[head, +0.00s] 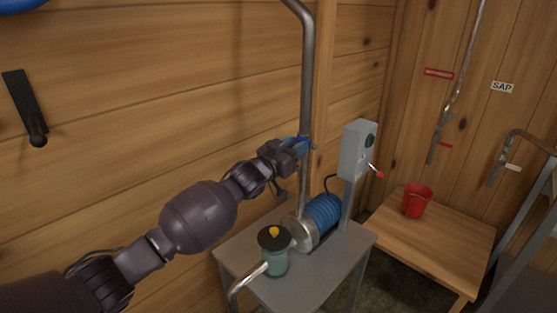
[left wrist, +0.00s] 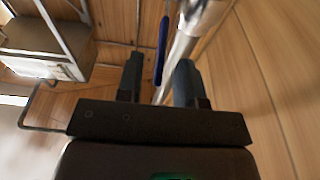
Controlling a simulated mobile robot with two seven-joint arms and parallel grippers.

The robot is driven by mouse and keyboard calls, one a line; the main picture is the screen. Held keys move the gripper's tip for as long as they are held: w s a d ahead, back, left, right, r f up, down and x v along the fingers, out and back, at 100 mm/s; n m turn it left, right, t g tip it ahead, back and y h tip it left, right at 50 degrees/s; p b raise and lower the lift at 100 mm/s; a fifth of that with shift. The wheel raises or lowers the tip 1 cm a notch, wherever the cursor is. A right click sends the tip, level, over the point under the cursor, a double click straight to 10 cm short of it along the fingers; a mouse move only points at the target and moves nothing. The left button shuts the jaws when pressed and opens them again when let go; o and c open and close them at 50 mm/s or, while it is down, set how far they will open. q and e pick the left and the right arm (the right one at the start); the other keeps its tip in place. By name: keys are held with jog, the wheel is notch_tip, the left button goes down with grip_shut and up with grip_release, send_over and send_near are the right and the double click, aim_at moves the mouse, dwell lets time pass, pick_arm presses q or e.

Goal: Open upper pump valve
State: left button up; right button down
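The upper pump valve's blue handle (head: 308,140) is on the vertical metal pipe (head: 307,80) above the pump, mostly hidden by my gripper in the head view. In the left wrist view the blue handle (left wrist: 162,50) looks long and thin, beside the shiny pipe (left wrist: 184,45). My left gripper (head: 299,147) is at the handle's height, right by the pipe. In the left wrist view its two fingers (left wrist: 160,80) are apart, with the handle seen between them. I cannot tell whether they touch it. My right gripper is in neither view.
Below, a grey table (head: 335,272) bears the blue pump motor (head: 323,213) and a green canister (head: 275,262). A grey switch box (head: 357,150) with a red-tipped lever stands right of the pipe. A red bucket (head: 417,201) sits on a wooden table (head: 440,240). A plank wall is behind.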

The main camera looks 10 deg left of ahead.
pick_arm(q)
jog(key=b+v, duration=0.1)
jog(key=v, duration=0.6)
jog(key=shift+s+a, duration=0.15)
jog(key=shift+s, duration=0.1)
jog(key=shift+f, duration=0.1)
jog(key=shift+c, duration=0.3)
